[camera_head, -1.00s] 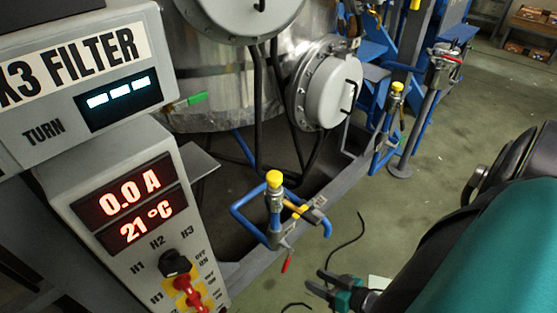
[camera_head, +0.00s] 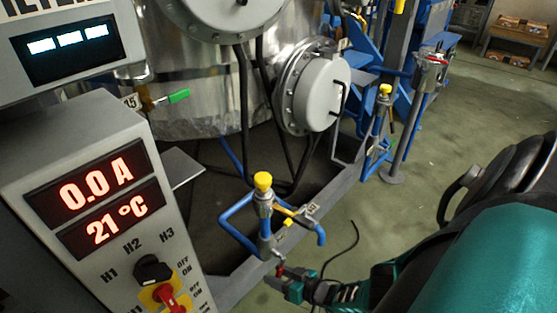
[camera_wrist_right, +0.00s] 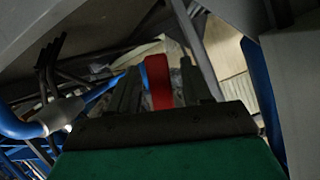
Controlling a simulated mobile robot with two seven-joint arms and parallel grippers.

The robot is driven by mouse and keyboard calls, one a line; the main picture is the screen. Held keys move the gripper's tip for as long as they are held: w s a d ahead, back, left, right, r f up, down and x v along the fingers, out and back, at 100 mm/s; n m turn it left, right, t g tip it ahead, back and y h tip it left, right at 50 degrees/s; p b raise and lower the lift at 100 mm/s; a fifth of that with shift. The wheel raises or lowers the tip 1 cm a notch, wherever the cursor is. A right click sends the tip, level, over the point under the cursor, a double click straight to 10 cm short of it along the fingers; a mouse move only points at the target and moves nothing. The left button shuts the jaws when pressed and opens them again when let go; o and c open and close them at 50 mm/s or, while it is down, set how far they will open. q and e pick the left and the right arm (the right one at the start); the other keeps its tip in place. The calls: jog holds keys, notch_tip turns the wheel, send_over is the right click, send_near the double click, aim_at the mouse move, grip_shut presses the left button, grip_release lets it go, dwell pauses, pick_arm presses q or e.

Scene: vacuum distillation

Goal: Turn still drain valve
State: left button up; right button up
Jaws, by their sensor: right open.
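The drain valve's red lever (camera_head: 280,270) hangs at the bottom of a blue pipe assembly with a yellow cap (camera_head: 263,180), in front of the steel still. My right gripper (camera_head: 277,279) is open at this lever, reaching in from the lower right. In the right wrist view the red lever (camera_wrist_right: 157,82) stands between the two dark fingers. Whether either finger touches it I cannot tell. The valve body above the lever is hard to make out in the wrist view. My left gripper is not in view.
A control box (camera_head: 100,190) reading 0.0 A and 21 °C stands close on the left. A green-handled valve (camera_head: 179,96) sits on the steel still (camera_head: 215,75). A grey frame rail (camera_head: 325,195) runs behind the pipe. Open floor (camera_head: 385,215) lies to the right.

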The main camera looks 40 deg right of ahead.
jog(key=shift+c, duration=0.3)
grip_shut()
dwell(0.3)
